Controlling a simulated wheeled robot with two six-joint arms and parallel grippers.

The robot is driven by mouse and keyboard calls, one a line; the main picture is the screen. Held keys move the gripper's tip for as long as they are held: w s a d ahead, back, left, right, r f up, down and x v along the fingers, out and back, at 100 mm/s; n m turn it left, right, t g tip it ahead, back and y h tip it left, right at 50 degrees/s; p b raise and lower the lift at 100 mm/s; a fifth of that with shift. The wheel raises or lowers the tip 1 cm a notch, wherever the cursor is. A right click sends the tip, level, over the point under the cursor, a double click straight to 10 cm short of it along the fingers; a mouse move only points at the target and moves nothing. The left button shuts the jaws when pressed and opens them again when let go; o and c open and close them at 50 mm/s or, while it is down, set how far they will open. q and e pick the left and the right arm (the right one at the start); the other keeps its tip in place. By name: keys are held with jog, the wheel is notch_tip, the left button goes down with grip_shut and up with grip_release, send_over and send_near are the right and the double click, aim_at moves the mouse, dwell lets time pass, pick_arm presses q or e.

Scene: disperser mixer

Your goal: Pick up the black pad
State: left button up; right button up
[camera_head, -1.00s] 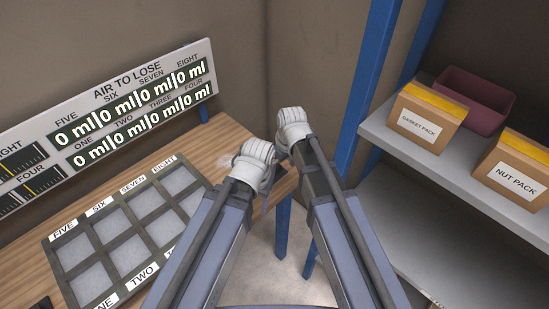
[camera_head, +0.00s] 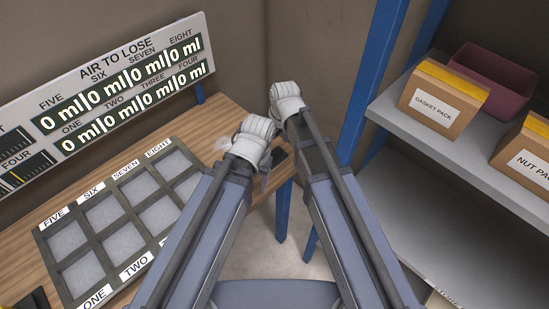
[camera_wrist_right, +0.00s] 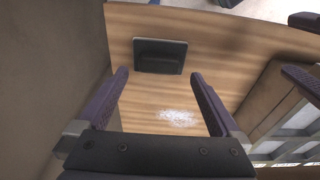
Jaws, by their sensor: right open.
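The black pad (camera_wrist_right: 159,56) is a dark flat rectangle with a raised bar. It lies on the wooden table near an edge, ahead of my right gripper in the right wrist view. In the head view a dark patch of the pad (camera_head: 280,157) shows between my two arms at the table corner. My right gripper (camera_wrist_right: 158,77) is open and empty. Its two fingers are apart, pointing at the pad, with the pad just beyond the tips. In the head view the wrists and arm links mostly hide my grippers. My left gripper's jaws cannot be made out.
A compartment tray (camera_head: 104,222) with numbered labels sits on the wooden table (camera_head: 222,118), below a display board (camera_head: 110,83). A white powdery patch (camera_wrist_right: 177,117) lies near my right gripper. At right, a grey shelf (camera_head: 440,152) holds a gasket pack box (camera_head: 438,98) and a red bin (camera_head: 493,78).

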aim_at(275, 152)
pick_arm(q)
jog(key=shift+f+b, duration=2.5)
jog(key=shift+f, duration=0.1)
pick_arm(e)
jog(key=shift+w+a+f, duration=0.15)
jog(key=shift+w+f, duration=0.05)
jog(key=shift+f, duration=1.1)
jog(key=shift+w+a+f, duration=0.1)
jog(key=shift+w+f, duration=0.1)
jog(key=shift+f, duration=1.1)
pick_arm(q)
jog(key=shift+r, duration=0.1)
pick_arm(e)
jog(key=shift+r, duration=0.1)
jog(key=c, duration=1.2)
jog(key=shift+c, duration=0.2)
pick_arm(q)
jog(key=shift+r, duration=0.1)
notch_tip(275, 152, up, 10)
jog(key=p, duration=1)
pick_arm(e)
notch_tip(275, 152, up, 10)
